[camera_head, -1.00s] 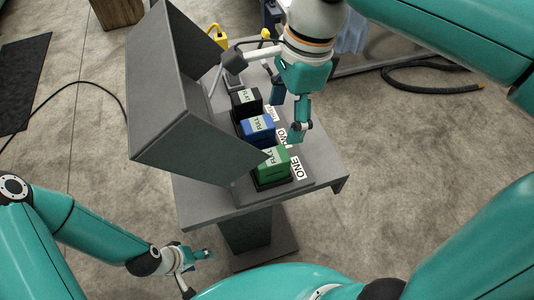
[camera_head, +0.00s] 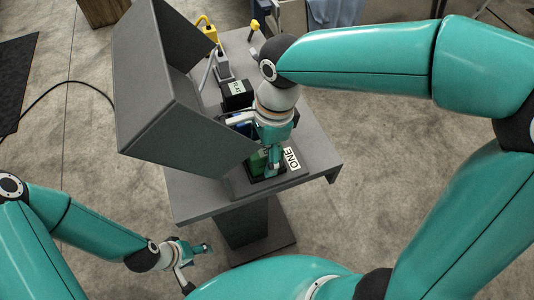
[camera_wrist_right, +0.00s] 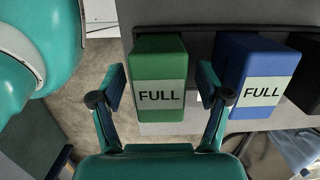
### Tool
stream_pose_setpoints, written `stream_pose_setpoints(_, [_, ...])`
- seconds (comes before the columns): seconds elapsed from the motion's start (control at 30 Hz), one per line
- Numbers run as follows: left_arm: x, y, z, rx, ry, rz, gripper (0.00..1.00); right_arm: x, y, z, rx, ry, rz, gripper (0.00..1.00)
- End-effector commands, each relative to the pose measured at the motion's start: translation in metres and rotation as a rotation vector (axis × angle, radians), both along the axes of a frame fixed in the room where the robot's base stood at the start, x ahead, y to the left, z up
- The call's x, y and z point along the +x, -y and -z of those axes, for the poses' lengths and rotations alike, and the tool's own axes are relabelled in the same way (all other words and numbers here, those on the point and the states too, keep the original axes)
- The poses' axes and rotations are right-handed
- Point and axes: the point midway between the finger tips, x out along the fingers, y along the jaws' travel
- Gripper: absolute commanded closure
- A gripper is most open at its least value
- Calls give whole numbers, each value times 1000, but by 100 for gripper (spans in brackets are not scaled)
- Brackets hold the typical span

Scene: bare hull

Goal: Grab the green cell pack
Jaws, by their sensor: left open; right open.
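The green cell pack (camera_wrist_right: 159,72) with a FULL label stands in the right wrist view between the open fingers of my right gripper (camera_wrist_right: 161,95). One finger is on each side of it, and I cannot tell whether they touch it. In the head view the green pack (camera_head: 257,163) sits at the near end of the row, partly hidden by my right gripper (camera_head: 274,160). My left gripper (camera_head: 200,250) is open and empty, low at the left, away from the stand.
A blue pack (camera_wrist_right: 258,75) labelled FULL stands close beside the right finger. A black pack (camera_head: 237,95) sits farther back. A grey hood (camera_head: 180,90) rises at the left of the stand. Yellow connectors (camera_head: 207,28) are at the back.

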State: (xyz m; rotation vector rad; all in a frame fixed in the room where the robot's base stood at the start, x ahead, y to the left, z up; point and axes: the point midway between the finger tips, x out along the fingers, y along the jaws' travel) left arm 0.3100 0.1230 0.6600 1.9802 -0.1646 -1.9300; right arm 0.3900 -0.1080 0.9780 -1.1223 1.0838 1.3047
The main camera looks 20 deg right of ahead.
Motion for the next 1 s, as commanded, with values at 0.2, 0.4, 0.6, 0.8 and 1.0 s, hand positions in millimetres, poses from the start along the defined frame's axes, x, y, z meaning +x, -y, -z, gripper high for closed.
stream_pose_setpoints(0.2, [0, 0, 0, 0, 0, 0, 39, 0, -3, 17, 1, 0, 0, 24])
stream_pose_setpoints(0.4, [0, 0, 0, 0, 0, 0, 39, 0, -3, 17, 1, 1, 0, 26])
stream_pose_setpoints(0.6, [0, 0, 0, 0, 0, 0, 39, 0, -3, 17, 1, 1, 0, 59])
stream_pose_setpoints(0.8, [0, 0, 0, 0, 0, 0, 39, 0, -3, 17, 1, 1, 0, 92])
stream_pose_setpoints(1.0, [0, 0, 0, 0, 0, 0, 39, 0, -3, 16, 2, 3, 0, 100])
